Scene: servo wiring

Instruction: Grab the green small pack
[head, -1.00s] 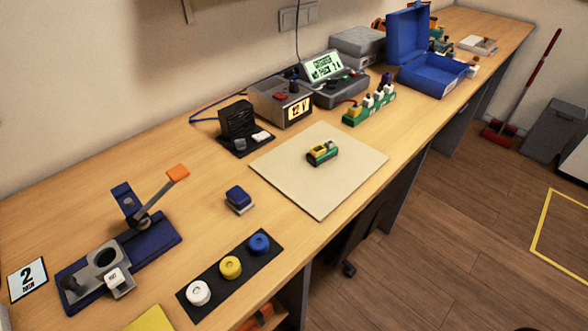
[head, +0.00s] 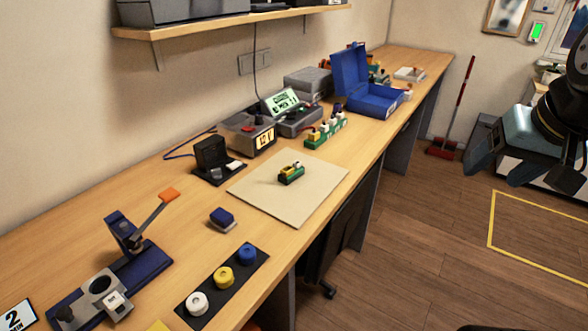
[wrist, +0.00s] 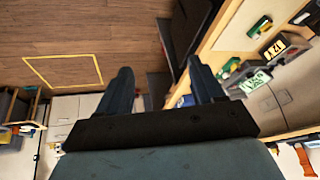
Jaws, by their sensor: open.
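A small green pack (head: 291,174) with yellow and dark parts lies on a beige mat (head: 255,205) on the workbench. In the wrist view, a small green shape that looks like the pack (wrist: 262,25) shows near the top right, well off to the right of my fingers. My gripper (wrist: 160,68) is open, with its two dark fingers wide apart and nothing between them. It is away from the bench top, with floor and the bench edge behind the fingers. In the head view, my arm shows at the right edge, far from the pack.
A green rack (head: 325,136) holding several pieces stands behind the mat, near a grey 12 V box (head: 245,134) and an open blue case (head: 366,98). A blue block (head: 222,218) and a strip of three coloured knobs (head: 223,282) lie in front. An orange-handled press (head: 135,255) stands left.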

